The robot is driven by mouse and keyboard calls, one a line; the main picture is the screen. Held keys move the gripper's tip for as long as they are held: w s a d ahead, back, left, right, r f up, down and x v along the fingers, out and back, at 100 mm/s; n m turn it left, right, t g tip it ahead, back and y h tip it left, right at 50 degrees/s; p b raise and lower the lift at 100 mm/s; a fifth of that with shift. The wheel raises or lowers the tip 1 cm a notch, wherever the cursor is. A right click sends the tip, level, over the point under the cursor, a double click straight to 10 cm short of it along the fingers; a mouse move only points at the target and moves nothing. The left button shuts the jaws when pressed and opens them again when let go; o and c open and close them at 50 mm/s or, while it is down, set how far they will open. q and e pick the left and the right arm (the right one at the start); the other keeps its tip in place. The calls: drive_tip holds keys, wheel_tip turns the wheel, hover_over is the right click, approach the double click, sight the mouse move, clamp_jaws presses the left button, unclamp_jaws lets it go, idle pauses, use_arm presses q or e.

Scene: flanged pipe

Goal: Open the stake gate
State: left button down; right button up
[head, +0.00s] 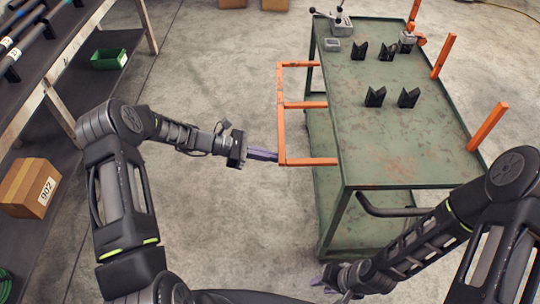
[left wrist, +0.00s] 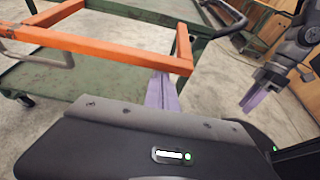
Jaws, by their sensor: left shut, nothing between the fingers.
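The stake gate, an orange bar frame (head: 281,125), is at the left side of the green cart (head: 350,150). Its long outer rail is left of the cart top's edge, and several crossbars run from it toward that edge. The gate (left wrist: 100,50) also crosses the upper left wrist view. My left gripper (head: 276,157) is shut and empty, its purple fingertips close to the gate's near corner; whether they touch is unclear. Its fingers (left wrist: 162,92) show below the bar in the left wrist view. My right gripper (head: 324,280) is low, near the cart's front end, apart from the gate.
Black V-shaped supports (head: 375,97) and a grey vise-like tool (head: 340,22) stand on the cart top. Orange stakes (head: 487,127) rise along its right edge. A black handle (head: 390,211) juts from the cart's front. A shelf with a cardboard box (head: 28,187) is left; floor between is clear.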

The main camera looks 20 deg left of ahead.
use_arm(q)
wheel_tip(320, 180, up, 9)
drive_tip(key=d+g+y+p, duration=0.1)
drive_tip(key=y+p, duration=0.2)
drive_tip(key=p, duration=0.4)
drive_tip(key=shift+w+d+y+p, duration=0.15)
drive_tip(key=shift+d+y+p, duration=0.05)
drive_tip(key=shift+y+p, duration=0.2)
drive_tip(key=f+b, duration=0.1)
drive_tip(key=a+f+b, duration=0.1)
drive_tip(key=f, duration=0.1)
drive_tip(key=f+b, duration=0.1)
drive_tip(key=shift+s+a+f, duration=0.15)
drive_tip(key=shift+s+a, duration=0.1)
drive_tip(key=shift+a, duration=0.1)
drive_tip(key=d+r+v, duration=0.1)
drive_tip(key=v, duration=0.9)
drive_tip(key=shift+a+r+b, duration=0.2)
drive_tip(key=shift+r+b, duration=0.1)
drive_tip(key=shift+b, duration=0.1)
